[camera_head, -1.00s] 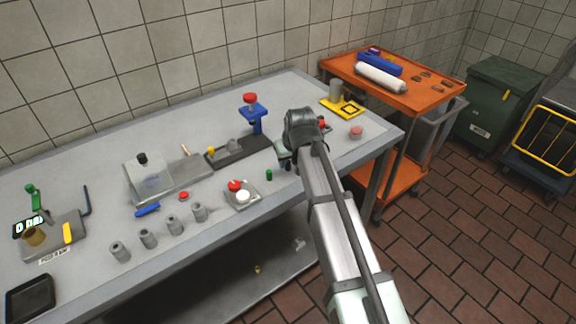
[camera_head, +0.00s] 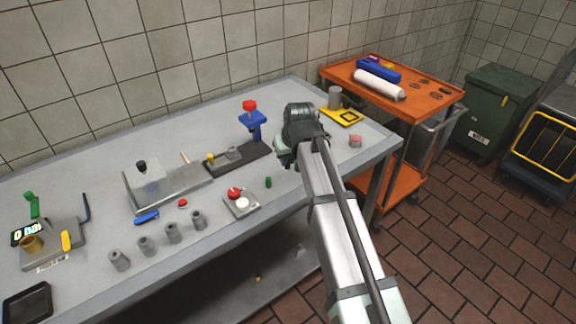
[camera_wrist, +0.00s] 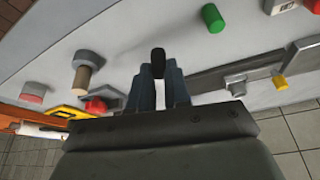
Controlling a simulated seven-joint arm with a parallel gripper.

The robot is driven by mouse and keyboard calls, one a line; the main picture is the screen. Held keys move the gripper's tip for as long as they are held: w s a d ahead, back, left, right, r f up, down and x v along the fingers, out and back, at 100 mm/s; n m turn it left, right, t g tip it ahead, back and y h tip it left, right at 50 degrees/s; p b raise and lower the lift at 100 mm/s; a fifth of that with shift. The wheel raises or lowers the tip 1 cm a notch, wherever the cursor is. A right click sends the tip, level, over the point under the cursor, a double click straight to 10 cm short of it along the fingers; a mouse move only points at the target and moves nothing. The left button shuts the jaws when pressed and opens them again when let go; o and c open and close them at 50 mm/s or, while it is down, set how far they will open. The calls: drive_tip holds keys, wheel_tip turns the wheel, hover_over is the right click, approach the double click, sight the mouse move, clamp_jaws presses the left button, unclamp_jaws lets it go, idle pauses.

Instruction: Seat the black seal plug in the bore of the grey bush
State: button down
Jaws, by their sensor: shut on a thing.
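My gripper (camera_wrist: 158,75) is shut on the black seal plug (camera_wrist: 158,60), whose dark rounded end shows between the fingertips in the wrist view. In the head view my gripper (camera_head: 284,154) is over the right part of the bench, and the plug cannot be made out there. A grey bush-like piece (camera_head: 233,153) sits on the dark fixture (camera_head: 250,159), left of my gripper. It also shows in the wrist view (camera_wrist: 236,86), right of the plug and apart from it. Its bore cannot be made out.
A blue post with a red knob (camera_head: 250,106) stands on the fixture, close to my gripper's left. Nearby are a green cylinder (camera_head: 268,182), a pink puck (camera_head: 355,141) and a yellow tray (camera_head: 342,117). Several grey cylinders (camera_head: 172,233) stand at the bench's front left.

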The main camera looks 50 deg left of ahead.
wheel_tip(320, 180, up, 5)
drive_tip(key=shift+r, duration=0.1)
drive_tip(key=shift+s+a+r, duration=0.1)
drive_tip(key=shift+s+r, duration=0.05)
drive_tip(key=shift+r, duration=0.15)
drive_tip(key=s+a+r+n, duration=0.1)
drive_tip(key=s+a+r, duration=0.1)
drive_tip(key=s+a, duration=0.4)
wheel_tip(320, 180, up, 3)
drive_tip(key=n+g, duration=0.2)
hover_over(230, 148)
drive_tip(key=d, duration=0.1)
drive_tip(key=shift+n, duration=0.7)
drive_tip(key=shift+d+f, duration=0.15)
drive_tip(key=shift+f, duration=2.4)
drive_tip(key=shift+d+f, duration=0.1)
drive_tip(key=shift+f, duration=2.4)
drive_tip(key=shift+f, duration=0.15)
drive_tip(key=c, duration=1.1)
unclamp_jaws()
